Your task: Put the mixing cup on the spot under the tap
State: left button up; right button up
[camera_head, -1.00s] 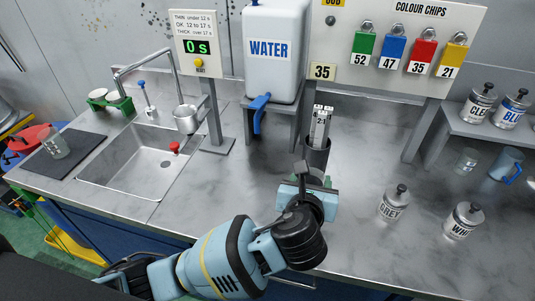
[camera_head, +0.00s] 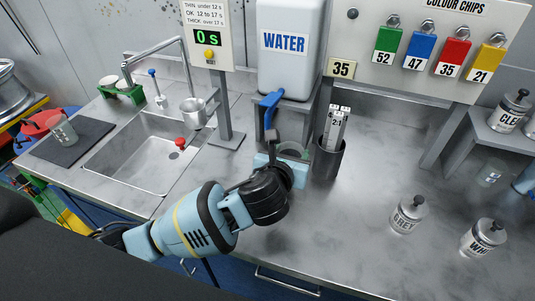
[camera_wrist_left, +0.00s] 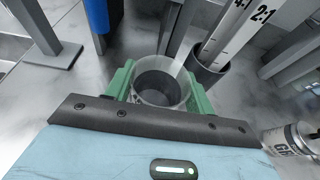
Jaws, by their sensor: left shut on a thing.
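My left gripper (camera_head: 288,158) is shut on the mixing cup (camera_head: 294,150). In the left wrist view the grey, round, empty-looking cup (camera_wrist_left: 161,88) sits between the green fingers, its open top facing the camera. The blue tap (camera_head: 270,105) on the white water tank (camera_head: 290,48) is just behind and left of the cup in the head view. It also shows at the top left of the wrist view (camera_wrist_left: 97,18). The spot under the tap is hidden behind my gripper. I cannot tell whether the cup touches the counter. My right gripper is not in view.
A dark holder (camera_head: 328,160) with measuring sticks stands close to the right of the cup. A timer post (camera_head: 224,110) and the sink (camera_head: 150,155) are to the left. Grey (camera_head: 407,214) and white (camera_head: 482,238) bottles stand at right front.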

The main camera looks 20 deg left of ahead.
pick_arm(q)
jog(key=a+f, duration=0.1)
jog(key=a, duration=0.1)
jog(key=w+a+f, duration=0.1)
jog(key=a+f, duration=0.1)
jog(key=w+a+f, duration=0.1)
jog(key=a, duration=0.1)
jog(key=shift+w+a+f+b, duration=0.15)
jog(key=shift+w+b, duration=0.05)
jog(key=shift+b, duration=0.15)
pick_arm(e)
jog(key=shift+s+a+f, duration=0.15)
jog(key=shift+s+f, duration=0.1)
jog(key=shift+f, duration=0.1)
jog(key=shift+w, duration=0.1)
pick_arm(q)
jog(key=o, duration=1.1)
jog(key=shift+c, duration=0.2)
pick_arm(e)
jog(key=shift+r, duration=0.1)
